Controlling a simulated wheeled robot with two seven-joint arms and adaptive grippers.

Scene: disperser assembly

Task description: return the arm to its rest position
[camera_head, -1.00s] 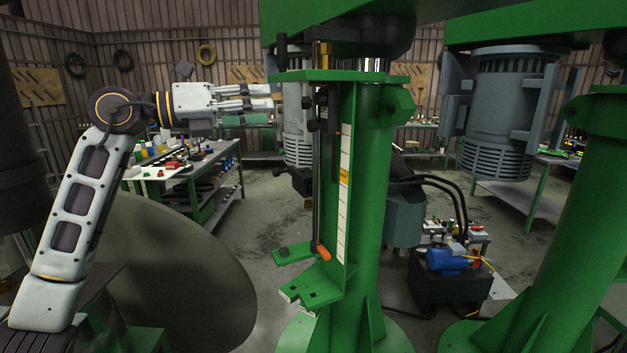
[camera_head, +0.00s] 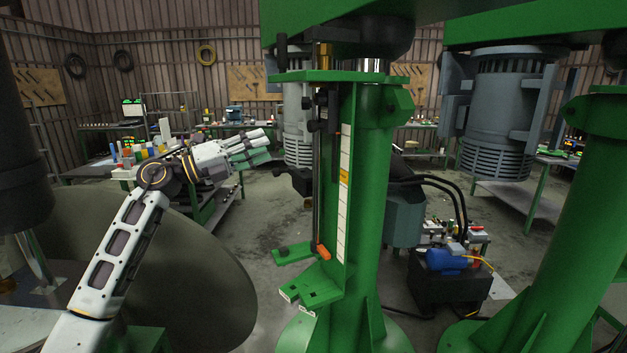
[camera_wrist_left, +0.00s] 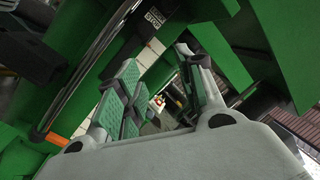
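My left arm (camera_head: 120,245) comes in from the lower left in the head view, with white links and a dark elbow joint. Its gripper (camera_head: 258,147) points right and slightly up, a little left of the green machine column. In the left wrist view the gripper's green-padded fingers (camera_wrist_left: 160,100) stand apart with nothing held between them. Green machine surfaces fill much of that view behind the fingers. My right arm and gripper are in neither view.
The green column (camera_head: 367,200) with its vertical rod and scale stands just right of the gripper. A workbench (camera_head: 215,205) with small bottles is behind the arm. A large grey vessel (camera_head: 190,275) sits low at left. Open floor (camera_head: 255,215) lies between the workbench and column.

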